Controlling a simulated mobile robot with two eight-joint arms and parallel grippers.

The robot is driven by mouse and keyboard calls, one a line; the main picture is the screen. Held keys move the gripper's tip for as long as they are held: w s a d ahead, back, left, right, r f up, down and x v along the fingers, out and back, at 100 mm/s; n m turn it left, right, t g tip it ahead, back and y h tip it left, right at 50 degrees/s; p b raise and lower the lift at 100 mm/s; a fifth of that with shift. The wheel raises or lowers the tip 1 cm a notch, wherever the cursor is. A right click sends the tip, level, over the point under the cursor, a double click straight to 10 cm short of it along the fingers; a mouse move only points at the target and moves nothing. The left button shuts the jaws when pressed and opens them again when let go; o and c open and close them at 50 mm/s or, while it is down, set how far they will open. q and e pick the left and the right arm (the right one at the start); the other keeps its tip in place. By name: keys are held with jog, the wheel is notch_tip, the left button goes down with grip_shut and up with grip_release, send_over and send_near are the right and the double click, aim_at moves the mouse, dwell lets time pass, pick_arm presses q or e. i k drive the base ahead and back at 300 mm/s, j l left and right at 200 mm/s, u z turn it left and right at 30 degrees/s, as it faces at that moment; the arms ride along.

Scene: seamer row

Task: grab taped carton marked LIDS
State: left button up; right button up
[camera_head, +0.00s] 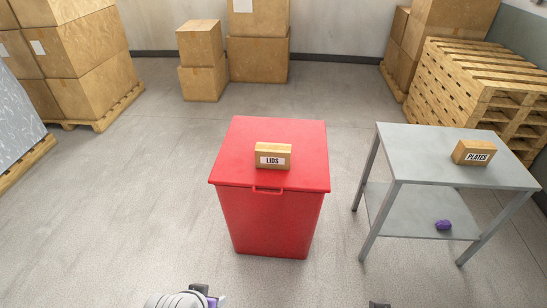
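The carton marked LIDS (273,150) is a small tan box with a white label and black letters. It sits upright on top of the red bin (228,150), near the middle of its flat lid and behind the front handle. Nothing is touching it apart from the lid. A grey and purple part of my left arm shows at the bottom edge, left of centre, and a small dark part of mine shows at the bottom edge right of centre. No gripper fingers can be made out, and both parts are well short of the carton.
A grey metal table (420,150) stands right of the bin, with a similar carton marked PLATES (474,152) on top and a purple object (443,225) on its lower shelf. Stacked pallets (475,85) and large boxes (200,62) stand behind. The floor before the bin is clear.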

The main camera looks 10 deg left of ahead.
aim_at(268, 155)
jog(key=i+l+u, duration=0.8)
jog(key=i+l, duration=0.2)
jog(key=i+l+u, duration=0.15)
jog(key=i+u, duration=0.2)
jog(key=i, duration=0.2)
